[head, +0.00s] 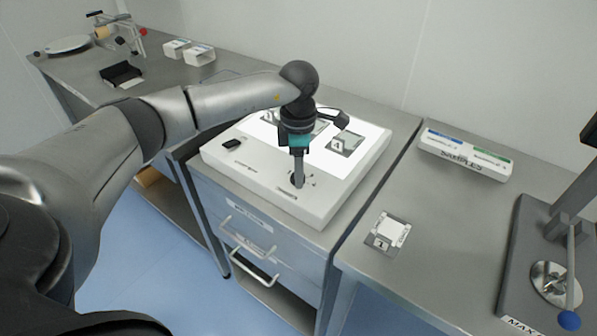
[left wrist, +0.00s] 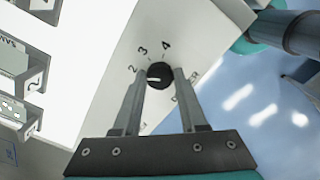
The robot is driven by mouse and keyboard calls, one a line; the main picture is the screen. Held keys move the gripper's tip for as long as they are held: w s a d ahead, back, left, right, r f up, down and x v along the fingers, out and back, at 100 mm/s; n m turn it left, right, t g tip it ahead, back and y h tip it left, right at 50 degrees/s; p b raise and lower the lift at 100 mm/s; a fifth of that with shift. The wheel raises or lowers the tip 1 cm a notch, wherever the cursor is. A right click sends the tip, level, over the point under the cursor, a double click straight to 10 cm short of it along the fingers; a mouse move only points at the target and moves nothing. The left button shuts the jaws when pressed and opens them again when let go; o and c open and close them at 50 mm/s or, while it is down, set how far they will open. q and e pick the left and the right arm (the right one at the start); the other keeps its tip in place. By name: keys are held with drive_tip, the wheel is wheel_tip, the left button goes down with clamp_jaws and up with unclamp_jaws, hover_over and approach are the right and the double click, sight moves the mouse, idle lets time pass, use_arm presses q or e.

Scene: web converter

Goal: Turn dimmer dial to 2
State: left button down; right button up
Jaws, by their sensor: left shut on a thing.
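The dimmer dial (left wrist: 160,75) is a round black knob with a white pointer line, on the sloped front of a white light box (head: 325,205). The numbers 2, 3 and 4 show around it in the left wrist view. The pointer's white line lies toward the left and slightly down, a little below the direction of the 2. My left gripper (head: 298,182) points down at the panel, its two fingers on opposite sides of the dial and shut on it. In the head view the fingers largely hide the dial. My right gripper is not in view.
The box's lit top holds sample frames (head: 345,143). A black piece (head: 231,144) lies on its left part. To the right are a samples tray (head: 465,155), a card on a grey plate (head: 388,232) and a lever device (head: 555,270). Bare steel table lies between them.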

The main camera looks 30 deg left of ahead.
use_arm(q)
drive_tip(key=shift+m, duration=0.4)
drive_tip(key=shift+c, duration=2.2)
unclamp_jaws()
drive_tip(key=shift+r, duration=0.1)
wheel_tip(320, 180, up, 15)
drive_tip(key=shift+p, duration=0.35)
